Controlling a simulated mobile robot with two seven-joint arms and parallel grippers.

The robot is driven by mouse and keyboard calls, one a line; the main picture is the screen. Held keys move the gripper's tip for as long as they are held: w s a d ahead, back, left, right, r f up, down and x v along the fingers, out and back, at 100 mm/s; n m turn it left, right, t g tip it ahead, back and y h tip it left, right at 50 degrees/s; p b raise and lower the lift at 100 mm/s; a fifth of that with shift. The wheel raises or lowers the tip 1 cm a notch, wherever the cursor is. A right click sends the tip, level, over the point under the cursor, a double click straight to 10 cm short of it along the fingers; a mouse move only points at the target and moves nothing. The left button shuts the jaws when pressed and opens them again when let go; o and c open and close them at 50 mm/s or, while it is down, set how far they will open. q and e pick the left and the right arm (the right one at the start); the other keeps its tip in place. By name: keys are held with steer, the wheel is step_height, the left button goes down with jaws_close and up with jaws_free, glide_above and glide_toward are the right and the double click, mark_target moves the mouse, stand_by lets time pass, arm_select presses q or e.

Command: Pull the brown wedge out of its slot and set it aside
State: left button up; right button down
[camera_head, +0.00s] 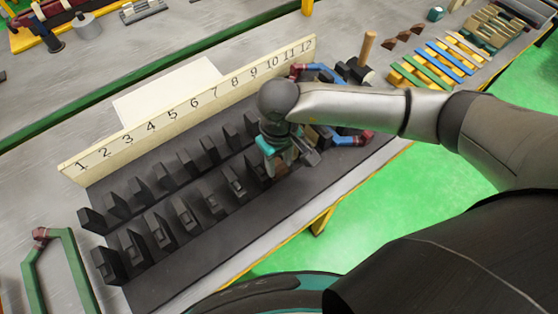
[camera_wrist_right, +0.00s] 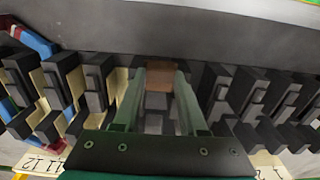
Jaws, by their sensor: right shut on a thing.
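The brown wedge (camera_wrist_right: 159,79) shows in the right wrist view as a small brown block between the tips of my right gripper's green fingers. My right gripper (camera_head: 280,164) is shut on it, low over the black slotted stator (camera_head: 225,235), near numbers 8 and 9 of the number strip. The gripper also shows in the right wrist view (camera_wrist_right: 159,88). Black teeth stand on both sides of the fingers. I cannot tell how far the wedge sits in its slot. My left gripper is not in view.
The cream number strip (camera_head: 190,110) runs behind the teeth. Blue coils with red ends (camera_head: 345,139) lie in slots to the right. A green coil (camera_head: 62,270) lies at the left. Colored strips (camera_head: 440,65) and a wooden-handled mallet (camera_head: 366,48) are at the back right.

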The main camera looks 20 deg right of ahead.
mark_target(279, 166)
steer(key=shift+s, duration=0.1)
steer(key=shift+c, duration=1.9)
jaws_free()
step_height(279, 166, up, 15)
steer(key=b, duration=0.1)
steer(key=shift+r, duration=0.15)
